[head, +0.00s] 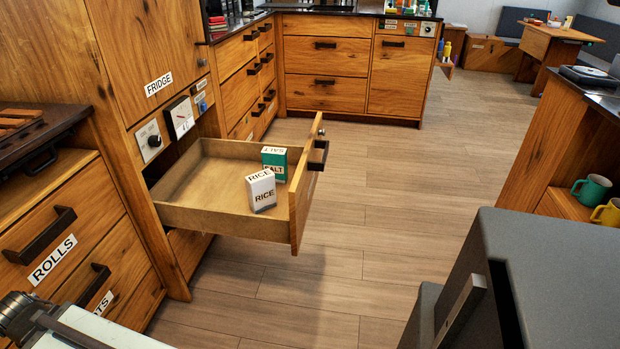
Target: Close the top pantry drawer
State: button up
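The open drawer (205,218) is pulled far out from the tall wooden cabinet below the door labelled FRIDGE; I take it as the top pantry drawer. Its wooden front (300,200) stands out over the floor and carries a dark handle (318,155) and a small round metal piece near the top edge. Inside, a white RICE box (261,190) and a green-and-white SALT box (274,162) stand close together near the front. The drawer's back end is partly hidden by the cabinet. I cannot make out my gripper in this view.
Shut drawers labelled ROLLS (45,235) are at the left. More shut drawers (325,75) line the back. Wood floor (400,190) is free right of the drawer front. A large grey block (540,270) fills the lower right, with mugs (592,188) on a shelf beyond.

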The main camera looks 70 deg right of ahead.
aim_at(204, 190)
jog(key=z, duration=0.05)
jog(key=k, duration=0.9)
jog(key=z, duration=2.65)
jog(key=i, duration=0.65)
jog(key=u, duration=0.9)
